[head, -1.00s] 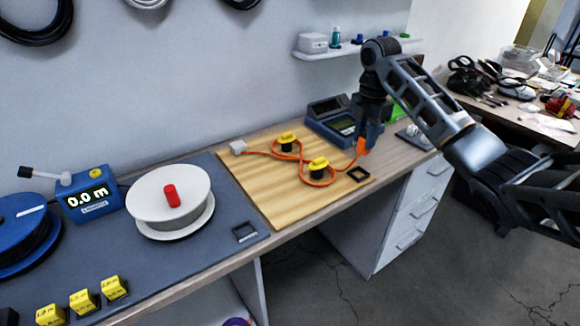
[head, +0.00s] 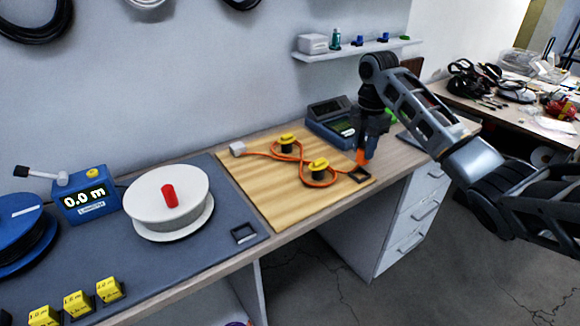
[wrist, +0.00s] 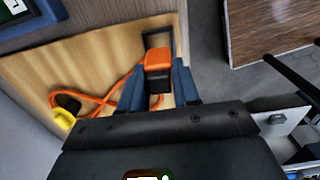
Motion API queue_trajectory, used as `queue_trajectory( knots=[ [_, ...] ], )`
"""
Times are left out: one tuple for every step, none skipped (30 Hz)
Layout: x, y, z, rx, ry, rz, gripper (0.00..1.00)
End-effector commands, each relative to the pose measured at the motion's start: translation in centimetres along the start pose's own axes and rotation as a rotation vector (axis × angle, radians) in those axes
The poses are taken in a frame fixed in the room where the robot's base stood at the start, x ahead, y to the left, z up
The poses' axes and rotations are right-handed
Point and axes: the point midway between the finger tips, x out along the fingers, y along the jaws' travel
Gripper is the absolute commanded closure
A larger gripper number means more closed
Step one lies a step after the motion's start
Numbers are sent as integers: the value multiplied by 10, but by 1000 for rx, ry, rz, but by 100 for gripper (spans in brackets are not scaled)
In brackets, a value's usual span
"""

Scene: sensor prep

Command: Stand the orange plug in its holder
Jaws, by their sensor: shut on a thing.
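The orange plug (head: 361,158) is held between the blue fingers of my gripper (head: 365,151), which is shut on it. In the wrist view the plug (wrist: 158,60) shows an orange body and a dark part, between the fingertips (wrist: 159,82). The holder (head: 361,175), a black square frame, lies at the right end of the wooden board (head: 270,199). The plug is just behind and above the holder in the head view. In the wrist view the holder (wrist: 151,40) is partly hidden by the plug. Whether they touch cannot be told.
An orange cable (head: 318,184) winds around two yellow-topped posts (head: 319,165) on the board and ends at a white block (head: 237,149). A blue-grey device (head: 332,120) stands behind the board. A white reel (head: 170,198) stands to the left.

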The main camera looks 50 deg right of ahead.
Motion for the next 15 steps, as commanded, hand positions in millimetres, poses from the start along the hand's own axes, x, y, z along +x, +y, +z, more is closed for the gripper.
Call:
queue_trajectory(
  knots=[
    [0,0,0,0,0,0,99],
    [0,0,0,0,0,0,99],
    [0,0,0,0,0,0,99],
    [0,0,0,0,0,0,99],
    [0,0,0,0,0,0,99],
    [1,0,0,0,0,0,99],
    [1,0,0,0,0,0,99],
    [2,0,0,0,0,0,99],
    [3,0,0,0,0,0,99],
    [4,0,0,0,0,0,99],
    [6,0,0,0,1,0,99],
    [7,0,0,0,1,0,99],
    [9,0,0,0,1,0,99],
    [10,0,0,0,1,0,99],
    [12,0,0,0,1,0,99]
  ],
)
